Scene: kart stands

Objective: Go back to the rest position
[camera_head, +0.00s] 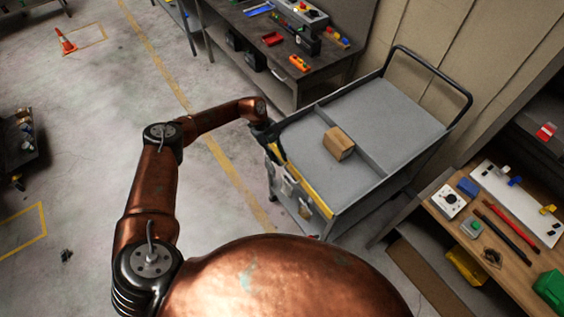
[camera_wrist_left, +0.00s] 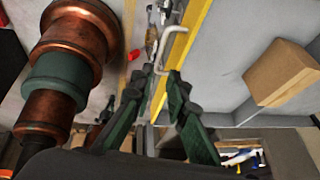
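My left gripper (camera_head: 272,142) is at that corner, beside the yellow strip (camera_head: 305,190) along the cart's edge. In the left wrist view, the green fingers of my left gripper (camera_wrist_left: 154,82) stand apart. A pale bent metal hook (camera_wrist_left: 178,42) shows in line with the gap between them, near the yellow strip; whether it touches a finger I cannot tell. My right gripper is not in view.
A cardboard box (camera_head: 339,143) sits on the cart's top. A wooden workbench (camera_head: 510,269) with tools and parts stands at right. A dark bench (camera_head: 262,45) with parts is at the back. Open floor lies left, with an orange cone (camera_head: 65,42) far off.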

